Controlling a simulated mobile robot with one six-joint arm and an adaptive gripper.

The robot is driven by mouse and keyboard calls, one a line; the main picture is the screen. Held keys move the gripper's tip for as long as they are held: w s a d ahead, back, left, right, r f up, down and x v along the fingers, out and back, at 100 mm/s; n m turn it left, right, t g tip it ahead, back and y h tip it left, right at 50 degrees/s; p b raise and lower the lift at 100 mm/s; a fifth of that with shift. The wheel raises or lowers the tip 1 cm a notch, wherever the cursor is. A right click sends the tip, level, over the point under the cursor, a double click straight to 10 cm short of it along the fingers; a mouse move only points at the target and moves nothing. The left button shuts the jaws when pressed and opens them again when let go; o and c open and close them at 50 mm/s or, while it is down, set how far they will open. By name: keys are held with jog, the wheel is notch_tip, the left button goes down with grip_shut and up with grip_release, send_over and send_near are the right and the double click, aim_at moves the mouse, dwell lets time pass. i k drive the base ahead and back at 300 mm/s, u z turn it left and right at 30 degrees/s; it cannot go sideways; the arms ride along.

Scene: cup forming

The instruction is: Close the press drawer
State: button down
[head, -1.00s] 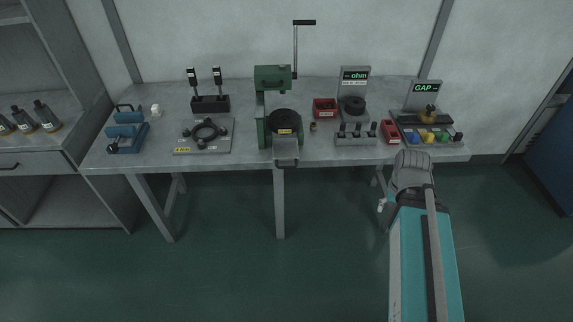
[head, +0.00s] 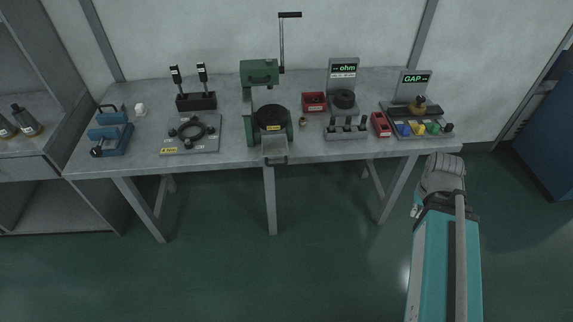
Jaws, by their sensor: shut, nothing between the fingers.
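The green press (head: 261,72) stands at the middle of the table, with its long lever raised and a black crank-like grip at the top. A black round piece (head: 271,117) sits low in the press. The grey press drawer (head: 274,145) sticks out toward me from under it, past the table's front edge. Its dark handle (head: 276,161) is at the front end. My arm reaches up from the lower right, and its grey end part is in front of the table's right side, well apart from the drawer. I cannot make out my gripper's fingers.
A grey fixture (head: 192,134) lies left of the press, with blue tools (head: 110,138) farther left. Red bins (head: 314,102), the ohm meter (head: 343,76) and the GAP station (head: 414,90) stand on the right. The floor before the table (head: 330,230) is clear.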

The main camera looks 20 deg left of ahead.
aim_at(275, 148)
jog(key=z, duration=0.1)
jog(key=k, duration=1.45)
jog(key=u, duration=0.5)
jog(key=i, duration=1)
jog(key=z, duration=0.05)
